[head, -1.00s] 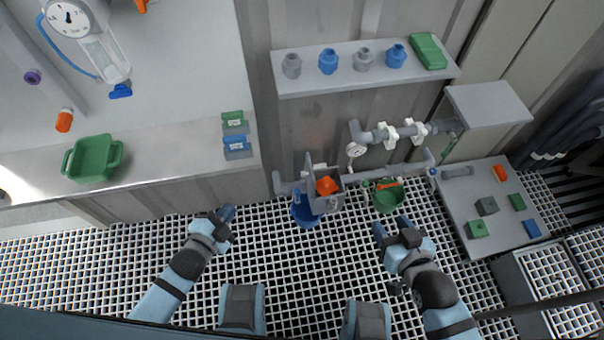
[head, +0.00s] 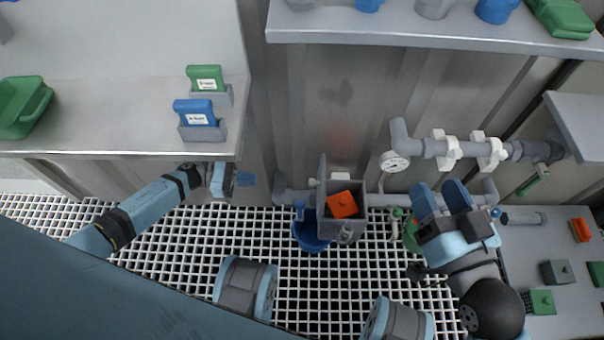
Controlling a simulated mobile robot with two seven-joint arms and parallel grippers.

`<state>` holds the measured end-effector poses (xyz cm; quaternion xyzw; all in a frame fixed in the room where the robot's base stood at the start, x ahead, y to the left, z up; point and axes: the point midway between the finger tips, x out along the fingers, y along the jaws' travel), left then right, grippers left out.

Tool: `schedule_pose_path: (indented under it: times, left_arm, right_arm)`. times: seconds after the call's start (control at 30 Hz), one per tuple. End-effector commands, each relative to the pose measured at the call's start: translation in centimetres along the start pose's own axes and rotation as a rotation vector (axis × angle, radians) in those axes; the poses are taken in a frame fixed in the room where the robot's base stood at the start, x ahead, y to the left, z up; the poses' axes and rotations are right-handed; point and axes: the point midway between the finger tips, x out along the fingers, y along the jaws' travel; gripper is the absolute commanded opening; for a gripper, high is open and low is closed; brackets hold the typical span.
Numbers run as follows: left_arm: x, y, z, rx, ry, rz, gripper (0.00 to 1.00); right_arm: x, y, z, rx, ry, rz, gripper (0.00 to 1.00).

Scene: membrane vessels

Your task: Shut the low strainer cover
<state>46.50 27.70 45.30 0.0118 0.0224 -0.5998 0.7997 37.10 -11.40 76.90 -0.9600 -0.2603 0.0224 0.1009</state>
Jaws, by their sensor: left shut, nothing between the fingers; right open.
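The low strainer is a grey open-topped box (head: 327,228) on the low pipe, with an orange-red block (head: 342,205) inside it. Its cover (head: 322,182) appears as a thin grey plate standing upright at the box's left edge, so the box is open. My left gripper (head: 246,179) is shut and empty, left of the strainer and apart from it, below the bench edge. My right gripper (head: 440,198) is open and empty, right of the strainer in front of the pipe.
A blue bucket (head: 309,232) hangs or stands left below the strainer. A green bucket (head: 411,237) is partly hidden by my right gripper. A gauge (head: 393,162) and pipe (head: 465,149) are above right. A shelf (head: 420,34) overhangs the wall; a bench (head: 110,144) edges the left.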

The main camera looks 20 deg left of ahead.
Motion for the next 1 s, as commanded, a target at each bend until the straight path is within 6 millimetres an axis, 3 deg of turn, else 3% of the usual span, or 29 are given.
schedule_pose_path:
  times: [0.17, 0.7, 1.0]
  left_arm:
    - [1.5, 0.0, 0.0, 0.012, 0.0, -0.007, 0.0]
    - [12.0, 0.0, -0.1, 0.007, -0.001, -0.004, 0.0]
    - [13.9, -0.1, 0.0, 0.006, 0.0, -0.003, 0.0]
  right_arm:
    - [0.0, 0.0, 0.3, 0.001, -0.009, -0.003, 0.52]
    - [0.0, 0.4, 3.3, 0.001, -0.103, -0.012, 0.52]
    - [0.0, 0.5, 4.0, 0.003, -0.133, -0.016, 0.52]
